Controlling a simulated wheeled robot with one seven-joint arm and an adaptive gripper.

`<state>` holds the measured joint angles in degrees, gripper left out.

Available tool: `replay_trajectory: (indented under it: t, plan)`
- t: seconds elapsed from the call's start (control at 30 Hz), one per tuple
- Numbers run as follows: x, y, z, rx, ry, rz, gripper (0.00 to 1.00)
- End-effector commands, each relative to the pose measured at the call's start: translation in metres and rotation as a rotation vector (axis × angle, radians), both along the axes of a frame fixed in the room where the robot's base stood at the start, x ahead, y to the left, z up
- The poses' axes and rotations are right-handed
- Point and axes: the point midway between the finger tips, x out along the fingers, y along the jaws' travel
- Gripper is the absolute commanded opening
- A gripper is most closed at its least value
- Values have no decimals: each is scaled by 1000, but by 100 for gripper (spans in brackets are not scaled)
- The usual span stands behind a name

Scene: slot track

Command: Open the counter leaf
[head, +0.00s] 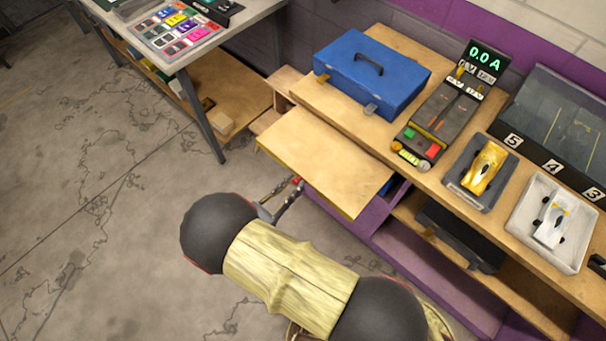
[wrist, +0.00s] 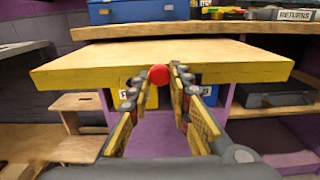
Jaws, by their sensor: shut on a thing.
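The counter leaf (head: 325,160) is a pale wooden board with a yellow edge. It lies about level and sticks out from the front of the counter, slightly below the worktop. In the wrist view the leaf (wrist: 160,63) spans the picture, with a red round knob (wrist: 158,74) at its front edge. My gripper (wrist: 157,79) is at that edge with its fingertips on either side of the knob, shut on it.
The counter holds a blue case (head: 370,75), a power unit (head: 450,105) reading 0.0 A and trays with a yellow car (head: 484,167) and a white car (head: 550,223). Wooden steps (wrist: 80,127) stand left of the leaf. A side table (head: 240,20) is at upper left. The floor at left is clear.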

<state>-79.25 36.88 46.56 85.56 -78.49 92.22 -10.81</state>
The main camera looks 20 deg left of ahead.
Motion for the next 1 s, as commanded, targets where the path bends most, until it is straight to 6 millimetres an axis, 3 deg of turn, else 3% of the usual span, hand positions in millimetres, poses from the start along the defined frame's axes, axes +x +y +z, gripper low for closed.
replay_trajectory:
  t: [0.2, 0.57, 0.6, 0.8, 1.0]
  plan:
    - [-14, 6, 0, 0, 0, 0, 0]
    - [-15, 7, 0, 1, 0, 0, 0]
    - [-15, 7, 0, 1, 0, 0, 22]
    - [-15, 7, 0, 1, 0, 0, 33]
    - [-15, 6, 0, 1, 0, 0, 34]
